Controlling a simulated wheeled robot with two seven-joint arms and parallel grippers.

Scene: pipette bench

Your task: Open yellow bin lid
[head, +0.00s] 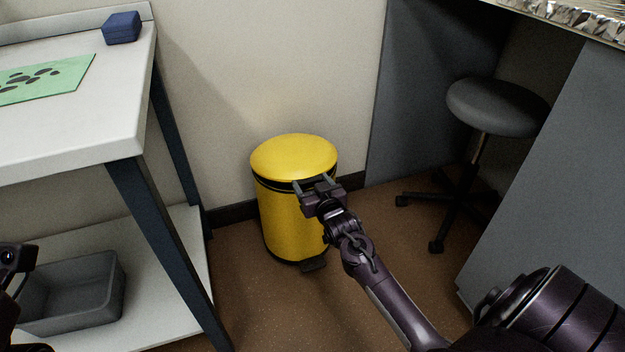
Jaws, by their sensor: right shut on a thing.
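The yellow bin (290,220) stands upright on the brown floor against the wall, in the middle of the head view. Its domed yellow lid (293,156) is down on the body, with a dark band below it. A dark foot pedal (314,264) sticks out at the bin's base. My right gripper (312,183) is at the front right edge of the lid, its fingers shut on the lid's rim. The fingertips partly cover the rim there. Only a dark part of my left arm shows at the lower left edge; its gripper fingers do not show.
A white bench (100,140) with dark legs stands left, with a blue box (122,28) and a green sheet (45,78) on top. A grey tub (75,295) sits on its lower shelf. A grey stool (497,106) and grey cabinet (545,190) stand right.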

